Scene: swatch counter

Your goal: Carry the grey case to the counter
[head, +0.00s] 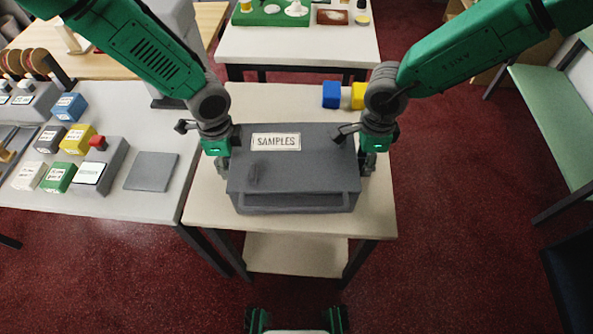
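The grey case (300,175), with a white SAMPLES label, rests flat on a pale small table (215,205) in the middle. A grey-topped counter (120,205) stands directly to the left and carries small blocks and devices. My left gripper (222,165) is at the case's left side, and my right gripper (367,163) is at its right side. Both point down close against the side walls. Their fingertips are partly hidden, so I cannot tell whether they grip the case.
On the counter lie a flat grey square (151,171), a red-button device (98,165) and several coloured blocks. Blue (331,95) and yellow (357,95) blocks stand behind the case. A white table (300,45) is at the back and a green bench (550,110) at the right. Red floor is open in front.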

